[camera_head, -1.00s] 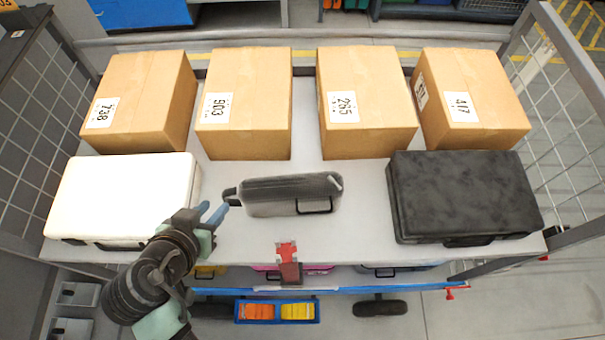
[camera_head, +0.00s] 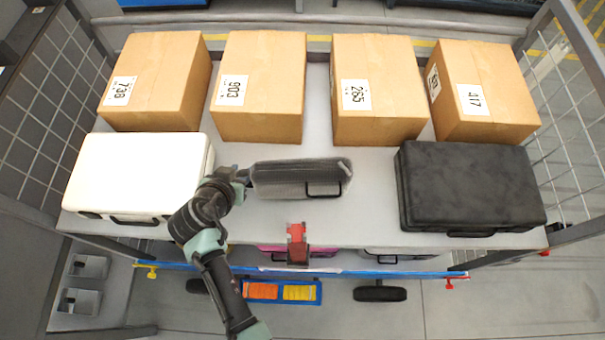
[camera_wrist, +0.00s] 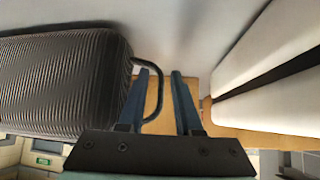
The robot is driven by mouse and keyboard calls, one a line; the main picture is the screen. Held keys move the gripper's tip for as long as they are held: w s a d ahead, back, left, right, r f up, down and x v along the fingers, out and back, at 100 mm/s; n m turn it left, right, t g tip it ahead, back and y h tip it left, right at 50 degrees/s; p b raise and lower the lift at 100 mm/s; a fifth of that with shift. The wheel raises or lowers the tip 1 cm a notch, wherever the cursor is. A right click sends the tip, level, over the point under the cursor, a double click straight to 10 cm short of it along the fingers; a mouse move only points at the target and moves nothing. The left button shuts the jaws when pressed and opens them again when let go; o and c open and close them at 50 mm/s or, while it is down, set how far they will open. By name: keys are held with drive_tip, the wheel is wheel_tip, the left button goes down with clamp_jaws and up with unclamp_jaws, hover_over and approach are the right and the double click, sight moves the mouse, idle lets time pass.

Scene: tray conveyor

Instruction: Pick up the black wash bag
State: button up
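The black wash bag (camera_head: 300,178) is a dark ribbed bag lying on the shelf between a white case and a black case. In the wrist view its ribbed body (camera_wrist: 60,85) fills the left side. A thin dark loop handle (camera_wrist: 160,92) sticks out of its end. My gripper (camera_wrist: 162,75) is at that left end of the bag. Its two blue fingers are apart, with the loop's outer bar showing in the gap between them. The left finger overlaps the loop; I cannot tell whether it touches. In the head view my wrist mostly hides the fingers.
A white case (camera_head: 140,175) lies close left of my wrist; it fills the right of the wrist view (camera_wrist: 275,80). A black case (camera_head: 468,188) lies to the right. Several cardboard boxes (camera_head: 262,85) stand behind. A red clamp-like part (camera_head: 297,240) sits at the shelf's front edge.

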drive_tip(key=shift+w, duration=0.1)
clamp_jaws()
idle(1.4)
